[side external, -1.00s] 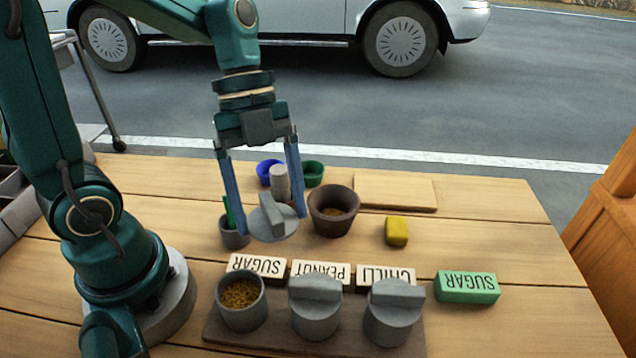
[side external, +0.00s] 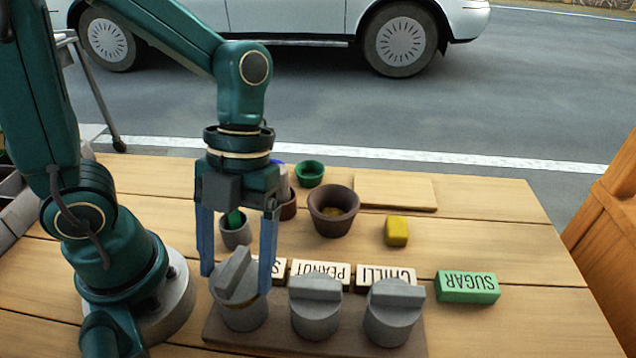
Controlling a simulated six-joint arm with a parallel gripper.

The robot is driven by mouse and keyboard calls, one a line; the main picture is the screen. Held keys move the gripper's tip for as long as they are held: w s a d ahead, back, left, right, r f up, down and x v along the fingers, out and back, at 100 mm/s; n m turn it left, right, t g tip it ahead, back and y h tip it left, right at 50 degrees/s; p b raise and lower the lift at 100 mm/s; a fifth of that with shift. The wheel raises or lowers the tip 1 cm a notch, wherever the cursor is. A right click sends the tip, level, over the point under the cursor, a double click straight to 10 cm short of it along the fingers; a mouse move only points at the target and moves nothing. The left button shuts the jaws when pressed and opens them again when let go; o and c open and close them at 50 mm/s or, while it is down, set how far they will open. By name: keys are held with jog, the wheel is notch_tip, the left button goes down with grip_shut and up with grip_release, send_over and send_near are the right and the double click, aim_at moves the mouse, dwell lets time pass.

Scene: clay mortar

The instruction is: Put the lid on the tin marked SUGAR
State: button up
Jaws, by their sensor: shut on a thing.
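My gripper (side external: 237,278) is shut on a grey round lid (side external: 232,284) by its raised bar handle. The lid is tilted and sits at the mouth of the leftmost grey tin (side external: 243,319). A sliver of the tin's brown grainy filling shows at the right. I cannot tell whether lid and tin touch. The SUGAR card (side external: 278,270) stands behind this tin, mostly hidden by my gripper. The middle tin (side external: 316,318) by the PEANUT card (side external: 321,273) and the right tin (side external: 390,325) by the CHILLI card (side external: 387,277) have lids on.
The tins stand on a dark wooden board (side external: 357,349). A green SUGAR block (side external: 467,287) lies to the right. Behind are a brown mortar (side external: 333,211), a yellow block (side external: 396,231), a small grey pot (side external: 235,232), a green bowl (side external: 310,173) and a pale board (side external: 395,192).

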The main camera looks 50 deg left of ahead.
jog(key=shift+f, duration=0.4)
jog(key=shift+f, duration=0.45)
dwell(1.1)
jog(key=o, duration=1.2)
jog(key=shift+c, duration=0.2)
jog(key=shift+r, duration=3.55)
jog(key=shift+r, duration=2.5)
